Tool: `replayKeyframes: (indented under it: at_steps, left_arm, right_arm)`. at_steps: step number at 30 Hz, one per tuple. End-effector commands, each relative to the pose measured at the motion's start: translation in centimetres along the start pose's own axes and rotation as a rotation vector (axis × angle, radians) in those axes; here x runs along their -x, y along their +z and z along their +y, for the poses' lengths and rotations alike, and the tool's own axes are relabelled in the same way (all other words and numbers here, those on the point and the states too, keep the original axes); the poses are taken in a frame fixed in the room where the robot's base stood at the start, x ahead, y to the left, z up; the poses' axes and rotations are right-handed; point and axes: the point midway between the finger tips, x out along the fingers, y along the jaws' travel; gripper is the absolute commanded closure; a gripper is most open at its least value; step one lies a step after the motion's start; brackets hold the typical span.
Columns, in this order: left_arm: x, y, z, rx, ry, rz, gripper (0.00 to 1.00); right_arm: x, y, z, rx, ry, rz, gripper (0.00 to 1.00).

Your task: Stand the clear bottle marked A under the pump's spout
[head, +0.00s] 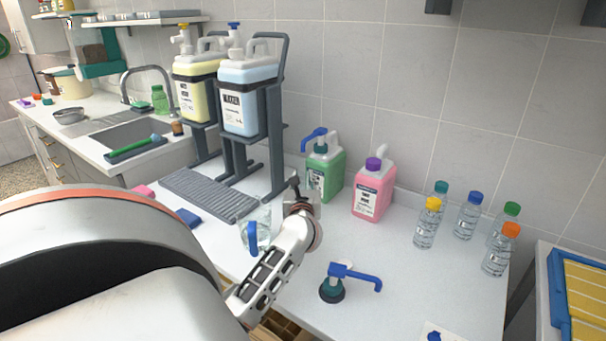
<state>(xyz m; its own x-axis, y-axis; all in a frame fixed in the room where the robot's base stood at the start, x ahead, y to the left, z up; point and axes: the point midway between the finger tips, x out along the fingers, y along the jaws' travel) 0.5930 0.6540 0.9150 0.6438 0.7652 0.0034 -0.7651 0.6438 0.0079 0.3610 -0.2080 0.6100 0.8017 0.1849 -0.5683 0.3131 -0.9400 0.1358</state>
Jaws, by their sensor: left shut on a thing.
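My left gripper (299,203) is on the worktop side of the pump jugs, just in front of the green jug (332,172). It is shut on a small clear-grey thing (317,207), mostly hidden behind the gripper and wrist. I cannot make out its shape or any letter A on it. The green jug carries a pump with a blue spout (312,134) pointing left. The gripper is below this spout and slightly to its left. A loose pump head with a blue spout (356,276) stands on the worktop at the front. My right gripper is not in view.
A clear vessel with a blue handle (252,237) stands left of my wrist. A pink jug (373,189) is right of the green one. Several capped bottles (466,215) stand at right. A rack with large canisters (247,95) and a grey ribbed tray (208,195) are at left.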

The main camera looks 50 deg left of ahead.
Motion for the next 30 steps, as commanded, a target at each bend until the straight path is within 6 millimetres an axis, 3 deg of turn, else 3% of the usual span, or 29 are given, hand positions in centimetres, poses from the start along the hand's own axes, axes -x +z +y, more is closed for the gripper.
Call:
replayKeyframes:
  at_steps: [3, 4, 6, 19, 30]
  left_arm:
    - [0.0, -0.3, 0.0, -0.001, 0.0, 0.0, 0.94]
    - [0.0, -0.2, 0.0, -0.001, 0.0, 0.0, 0.69]
    - [0.0, -0.2, 0.0, 0.0, 0.0, 0.0, 0.59]
    - [0.6, 0.0, 0.0, 0.0, -0.001, 0.001, 0.59]
    - [7.6, -0.1, 0.0, 0.0, -0.002, 0.002, 0.59]
  right_arm:
    - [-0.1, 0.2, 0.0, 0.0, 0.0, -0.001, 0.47]
    - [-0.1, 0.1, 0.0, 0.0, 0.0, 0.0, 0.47]
    - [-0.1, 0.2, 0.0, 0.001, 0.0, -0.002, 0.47]
    - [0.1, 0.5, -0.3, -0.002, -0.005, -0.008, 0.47]
    - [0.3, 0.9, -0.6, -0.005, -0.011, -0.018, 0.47]
